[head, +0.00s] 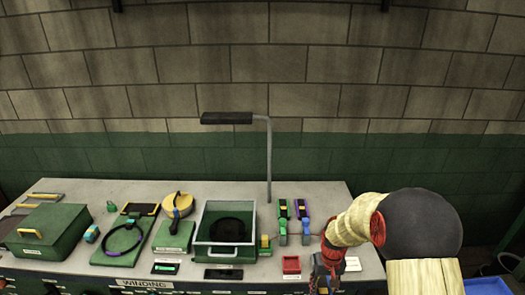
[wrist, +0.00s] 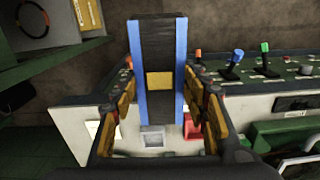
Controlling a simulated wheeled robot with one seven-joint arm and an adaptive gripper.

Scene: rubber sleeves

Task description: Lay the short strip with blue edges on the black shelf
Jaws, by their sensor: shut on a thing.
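A short dark strip (wrist: 160,50) with blue long edges and a yellow patch in its middle stands upright in the wrist view. My gripper (wrist: 160,84) is shut on it, with one yellow-padded finger at each side. In the head view my gripper (head: 326,268) is low over the right part of the bench; the strip cannot be made out there. No black shelf shows clearly. A dark green shelf-like unit (wrist: 70,54) holding a black ring is at the upper left of the wrist view.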

